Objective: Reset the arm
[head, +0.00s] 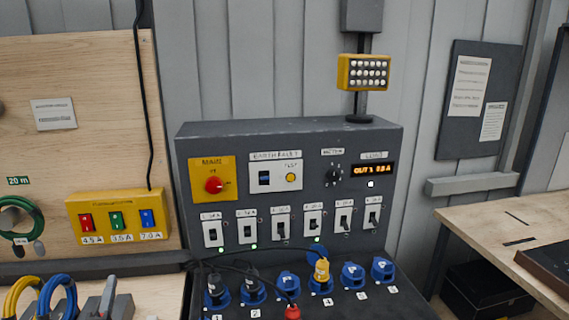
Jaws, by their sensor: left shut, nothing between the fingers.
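My right gripper is not in view.
The panel carries a red knob (213,185), several switches and a front row of blue sockets (353,274) with cables. Blue (58,292) and yellow coils lie at the bottom left. A wooden table (490,232) stands at right.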

